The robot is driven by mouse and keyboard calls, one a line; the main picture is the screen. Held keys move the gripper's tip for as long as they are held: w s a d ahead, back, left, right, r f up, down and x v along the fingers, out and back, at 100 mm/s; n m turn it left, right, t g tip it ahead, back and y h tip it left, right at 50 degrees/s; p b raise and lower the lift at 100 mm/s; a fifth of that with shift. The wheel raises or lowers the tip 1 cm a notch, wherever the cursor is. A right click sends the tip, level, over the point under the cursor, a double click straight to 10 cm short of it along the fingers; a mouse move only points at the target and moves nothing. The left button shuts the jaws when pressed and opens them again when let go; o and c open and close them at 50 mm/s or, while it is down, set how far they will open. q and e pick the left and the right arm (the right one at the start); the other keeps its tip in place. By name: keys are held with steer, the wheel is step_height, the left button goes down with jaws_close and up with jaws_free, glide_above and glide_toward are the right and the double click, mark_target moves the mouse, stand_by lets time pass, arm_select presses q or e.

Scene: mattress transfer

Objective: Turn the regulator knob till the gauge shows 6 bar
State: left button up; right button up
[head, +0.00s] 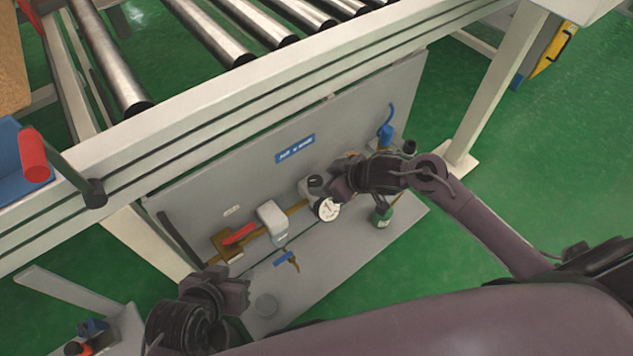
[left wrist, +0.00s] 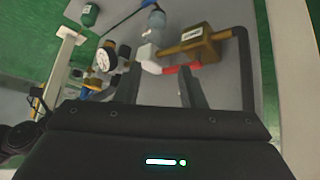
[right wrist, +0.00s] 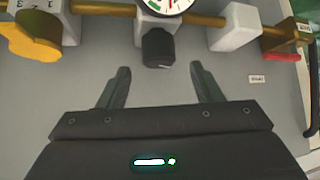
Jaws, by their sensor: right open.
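The dark regulator knob (right wrist: 158,47) shows in the right wrist view, below the regulator body. The round white gauge (head: 327,208) sits on the brass pipe line of the grey panel; it also shows in the left wrist view (left wrist: 106,60), and is cut off at the top in the right wrist view (right wrist: 168,5). Its reading is too small to tell. My right gripper (head: 338,187) is open; its fingers (right wrist: 161,88) stand either side of the knob's line, apart from it. My left gripper (head: 243,290) is open and empty at the panel's lower left, apart from the red lever (left wrist: 182,68).
Green floor (head: 560,170) is clear at right.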

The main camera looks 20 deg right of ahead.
mark_target(317, 181)
steer(key=shift+b+x, duration=0.45)
steer(key=shift+x, duration=0.7)
steer(key=shift+b+x, duration=0.45)
steer(key=shift+x, duration=0.65)
steer(key=shift+w+f, duration=0.15)
arm_select(q)
steer(key=w+d+r+t+h, duration=0.2)
steer(key=w+r+t, duration=0.6)
steer(key=r, duration=0.6)
steer(key=shift+w+h, duration=0.4)
steer(key=shift+w, duration=0.3)
arm_select(e)
steer(key=shift+c, duration=0.2)
steer(key=c, duration=0.9)
